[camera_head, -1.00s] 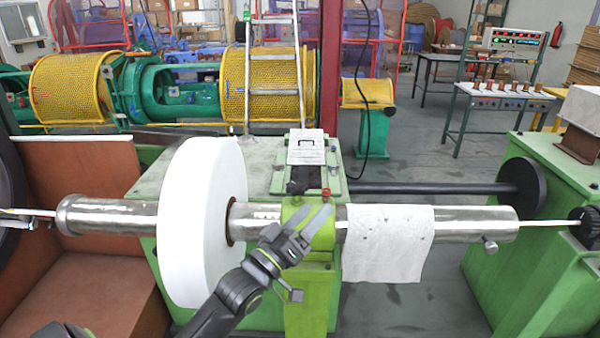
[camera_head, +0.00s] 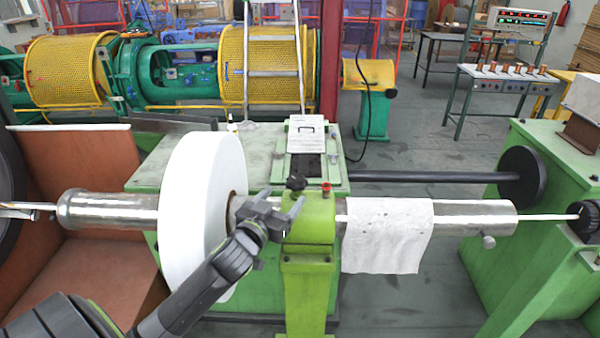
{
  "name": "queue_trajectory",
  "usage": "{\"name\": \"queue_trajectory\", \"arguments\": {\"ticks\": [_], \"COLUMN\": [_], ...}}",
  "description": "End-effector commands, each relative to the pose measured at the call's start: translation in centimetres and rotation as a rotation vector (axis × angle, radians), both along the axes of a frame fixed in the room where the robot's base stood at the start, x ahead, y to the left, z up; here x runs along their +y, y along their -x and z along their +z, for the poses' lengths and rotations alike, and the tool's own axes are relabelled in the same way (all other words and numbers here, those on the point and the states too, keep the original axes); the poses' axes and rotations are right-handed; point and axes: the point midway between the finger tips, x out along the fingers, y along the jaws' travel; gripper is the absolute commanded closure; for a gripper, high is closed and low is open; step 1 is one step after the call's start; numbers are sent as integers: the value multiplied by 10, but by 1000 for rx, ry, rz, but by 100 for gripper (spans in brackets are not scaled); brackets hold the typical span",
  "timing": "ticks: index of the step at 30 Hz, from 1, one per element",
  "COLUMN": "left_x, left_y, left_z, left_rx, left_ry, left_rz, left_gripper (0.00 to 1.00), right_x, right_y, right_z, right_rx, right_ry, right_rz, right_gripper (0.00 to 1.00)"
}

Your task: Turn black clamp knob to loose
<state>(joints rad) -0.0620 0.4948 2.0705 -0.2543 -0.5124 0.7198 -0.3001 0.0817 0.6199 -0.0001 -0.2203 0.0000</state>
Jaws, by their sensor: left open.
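The black clamp knob (camera_head: 296,182) sits on top of the green clamp block (camera_head: 312,218), around the middle of the metal tube. A small red knob (camera_head: 326,187) is beside it on the right. My left gripper (camera_head: 284,202) is open and empty, just left of the clamp block and slightly below the black knob. Its fingers point toward the block and the knob. Whether a fingertip touches the block I cannot tell. My right gripper is not in view.
A large white disc (camera_head: 192,215) stands on the metal tube (camera_head: 470,216) close left of my gripper. A white cloth (camera_head: 388,236) hangs over the tube on the right. A green machine housing (camera_head: 540,215) stands at the far right.

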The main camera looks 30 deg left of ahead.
Motion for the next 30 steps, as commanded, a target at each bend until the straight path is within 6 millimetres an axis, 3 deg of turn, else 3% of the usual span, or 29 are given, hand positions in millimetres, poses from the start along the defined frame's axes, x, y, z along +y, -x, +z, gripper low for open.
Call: {"name": "queue_trajectory", "arguments": {"ticks": [15,21,30], "left_x": [9,11,12], "left_y": [-78,-95,-100], "left_z": [2,1,0], "left_rx": [1,0,0], "left_ry": [2,2,1], "left_rz": [0,0,-1], "left_gripper": [30,30,30], "right_x": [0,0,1], "right_y": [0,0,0], "right_z": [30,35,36], "right_rx": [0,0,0], "right_ry": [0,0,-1], "right_rz": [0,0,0], "right_gripper": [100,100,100]}}
